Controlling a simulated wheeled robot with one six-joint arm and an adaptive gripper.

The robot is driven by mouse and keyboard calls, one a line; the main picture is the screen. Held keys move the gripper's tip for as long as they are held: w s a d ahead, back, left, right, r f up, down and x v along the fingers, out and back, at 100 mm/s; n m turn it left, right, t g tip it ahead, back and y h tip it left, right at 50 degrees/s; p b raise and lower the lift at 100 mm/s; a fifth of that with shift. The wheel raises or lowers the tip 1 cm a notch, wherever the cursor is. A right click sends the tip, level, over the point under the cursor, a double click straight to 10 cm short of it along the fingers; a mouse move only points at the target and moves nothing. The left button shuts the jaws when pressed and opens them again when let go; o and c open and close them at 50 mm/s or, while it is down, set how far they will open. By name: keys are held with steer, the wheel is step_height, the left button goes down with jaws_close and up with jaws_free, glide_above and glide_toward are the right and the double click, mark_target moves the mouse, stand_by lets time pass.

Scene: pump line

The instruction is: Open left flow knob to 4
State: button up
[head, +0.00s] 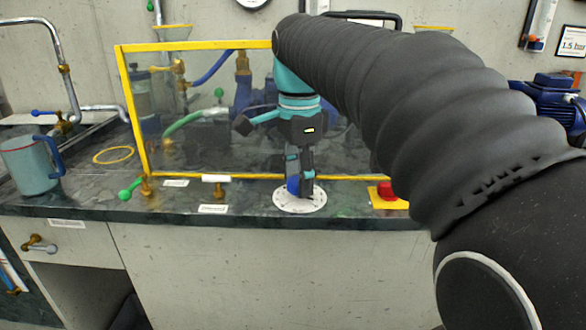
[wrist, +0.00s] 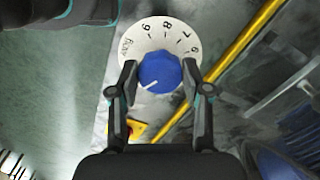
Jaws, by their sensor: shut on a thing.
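The flow knob is blue (head: 293,186) and sits on a white round dial plate (head: 298,205) at the front of the bench. In the wrist view the knob (wrist: 160,73) has a white pointer line aimed to the lower left. The dial plate there (wrist: 147,32) shows the digits 6, 7, 8 and 9 and some blurred lettering; its lower part is hidden. My gripper (head: 301,172) reaches down onto the knob. In the wrist view my gripper's fingers (wrist: 159,70) are shut on the knob, one on each side.
A yellow-framed clear screen (head: 205,112) stands right behind the dial. A red button on a yellow plate (head: 388,191) is to the right. A white-handled valve (head: 214,181) and a green-handled valve (head: 130,190) are to the left. A mug (head: 28,165) stands at far left.

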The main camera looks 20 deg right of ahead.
steer(key=n+p, duration=0.2)
steer(key=n, duration=0.2)
steer(key=shift+n, duration=0.3)
steer(key=n, duration=0.5)
steer(key=shift+s, duration=0.1)
steer(key=n, duration=0.5)
steer(key=shift+d+n, duration=0.1)
steer(key=shift+n, duration=2.9)
steer(key=o, duration=1.2)
steer(key=shift+c, duration=0.2)
steer(key=shift+d+r, duration=0.1)
